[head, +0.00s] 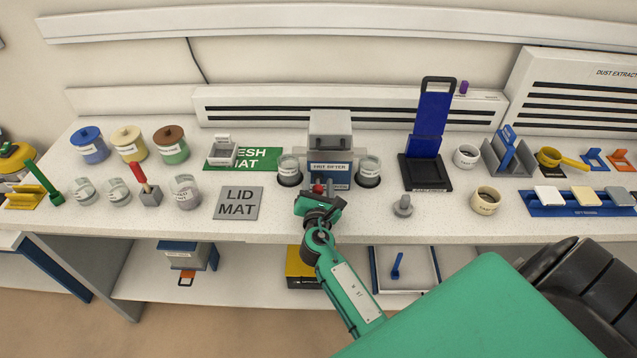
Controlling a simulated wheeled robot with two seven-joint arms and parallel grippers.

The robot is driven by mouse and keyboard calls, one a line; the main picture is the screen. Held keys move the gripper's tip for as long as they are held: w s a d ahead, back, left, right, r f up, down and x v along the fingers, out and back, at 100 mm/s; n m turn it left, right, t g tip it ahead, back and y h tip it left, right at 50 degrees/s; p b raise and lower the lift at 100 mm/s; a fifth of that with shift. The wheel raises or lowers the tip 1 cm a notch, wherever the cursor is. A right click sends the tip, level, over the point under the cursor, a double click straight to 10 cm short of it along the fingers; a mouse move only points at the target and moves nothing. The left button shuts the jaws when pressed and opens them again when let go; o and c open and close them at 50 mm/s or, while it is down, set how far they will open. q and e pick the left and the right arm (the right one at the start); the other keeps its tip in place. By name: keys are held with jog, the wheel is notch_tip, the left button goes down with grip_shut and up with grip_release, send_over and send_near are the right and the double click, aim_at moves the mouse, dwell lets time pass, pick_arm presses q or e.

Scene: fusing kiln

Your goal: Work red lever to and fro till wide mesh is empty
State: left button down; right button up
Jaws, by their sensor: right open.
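The grey frit sifter (342,160) stands at the middle of the bench, with a blue label on its front and a grey box-like top (330,125). The red lever (318,188) shows as a small red knob low at the sifter's front. My right gripper (318,199) is open at the red knob, its fingers close around or just in front of it; contact cannot be told. The wide mesh cannot be made out, nor whether anything lies in it. My left gripper is out of view.
Labelled cups on dark bases flank the sifter, left (289,171) and right (368,171). The lid mat (238,203) and green mat (262,158) lie to the left. A black stand with a blue panel (430,125) and a grey knobbed weight (403,206) are to the right.

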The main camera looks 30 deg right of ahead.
aim_at(343, 176)
grip_shut()
jog(key=s+d, duration=0.1)
jog(key=s+d+p, duration=0.1)
jog(key=d, duration=0.1)
jog(key=s+d, duration=0.1)
jog(key=d, duration=0.1)
jog(key=shift+s+d, duration=0.2)
jog(key=shift+c, duration=0.6)
grip_release()
jog(key=shift+o, duration=0.6)
jog(key=shift+s+d, duration=0.1)
jog(key=shift+d, duration=0.05)
